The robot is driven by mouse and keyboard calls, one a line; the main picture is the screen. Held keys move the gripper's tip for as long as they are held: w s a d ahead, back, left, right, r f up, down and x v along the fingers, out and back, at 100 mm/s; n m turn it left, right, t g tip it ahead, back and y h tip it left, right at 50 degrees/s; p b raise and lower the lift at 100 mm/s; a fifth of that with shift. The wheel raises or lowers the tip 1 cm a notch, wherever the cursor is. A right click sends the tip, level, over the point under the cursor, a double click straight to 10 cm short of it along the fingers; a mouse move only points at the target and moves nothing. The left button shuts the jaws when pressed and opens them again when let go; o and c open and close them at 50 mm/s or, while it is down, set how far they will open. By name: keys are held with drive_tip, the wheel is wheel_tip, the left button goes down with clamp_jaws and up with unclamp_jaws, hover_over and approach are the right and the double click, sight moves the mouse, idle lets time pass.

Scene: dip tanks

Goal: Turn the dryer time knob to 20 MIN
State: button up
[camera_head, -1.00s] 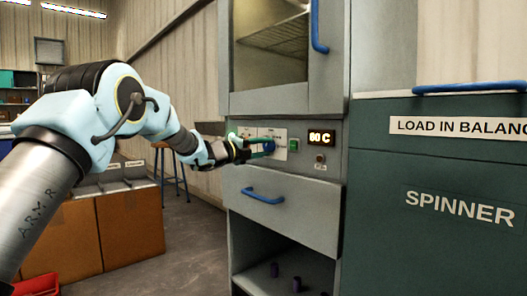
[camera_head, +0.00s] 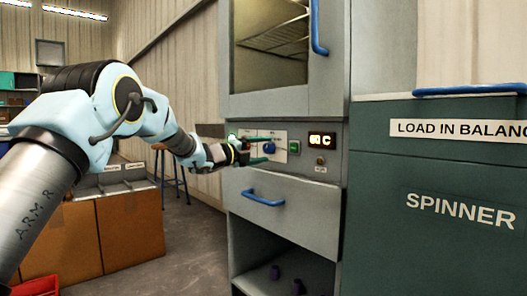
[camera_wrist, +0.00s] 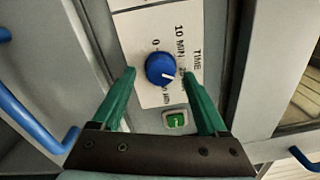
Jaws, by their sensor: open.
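The dryer time knob is a blue round knob (camera_wrist: 160,69) on a white label plate (camera_wrist: 150,22) in the wrist view. Its white pointer mark points right and slightly down, toward the side printed TIME. The print reads 0 and 10 MIN above it; the print right of and below the knob is too blurred to read surely. My gripper (camera_wrist: 158,76) is open, its green fingers on either side of the knob with gaps, holding nothing. In the head view, my gripper (camera_head: 272,150) is in front of the knob (camera_head: 269,148).
A green square button (camera_wrist: 175,121) sits below the knob in the wrist view. A blue drawer handle (camera_head: 263,198) is below. The dark green spinner (camera_head: 440,170) stands at right.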

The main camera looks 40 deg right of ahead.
drive_tip(key=a+p, duration=0.1)
drive_tip(key=a, duration=0.9)
drive_tip(key=shift+w+f, duration=0.2)
drive_tip(key=shift+w, duration=0.2)
drive_tip(key=shift+a, duration=0.15)
